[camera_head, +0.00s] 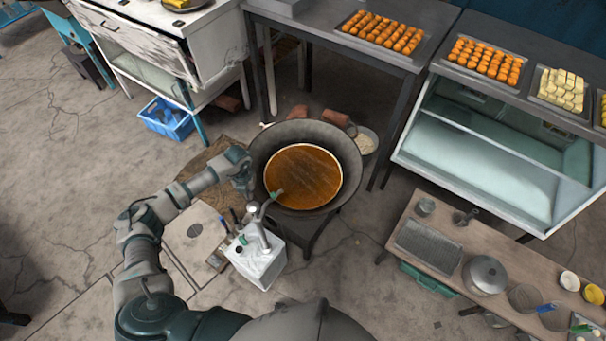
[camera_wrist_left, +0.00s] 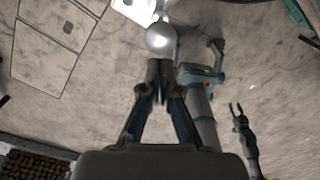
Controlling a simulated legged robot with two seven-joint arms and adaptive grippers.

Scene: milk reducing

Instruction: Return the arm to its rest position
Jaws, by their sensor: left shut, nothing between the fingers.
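My left arm comes in from the lower left in the head view and reaches to the near left side of the wok. My left gripper (camera_head: 249,192) points down there, above the floor side of the white container, small and partly hidden by its own wrist. In the left wrist view the left gripper (camera_wrist_left: 158,72) is shut, its two fingers together with nothing between them. A shiny round knob (camera_wrist_left: 160,38) shows just beyond the fingertips. Grey and teal arm parts of mine (camera_wrist_left: 203,75) and a forked end (camera_wrist_left: 238,110) show on the right there. I cannot tell which belongs to my right gripper.
A wide wok (camera_head: 262,150) of brown liquid stands beside the gripper. A white container (camera_head: 262,268) with a metal top is just below it. A wooden bench (camera_head: 400,272) with pots is at right. Tables with sweets trays (camera_head: 385,32) stand behind.

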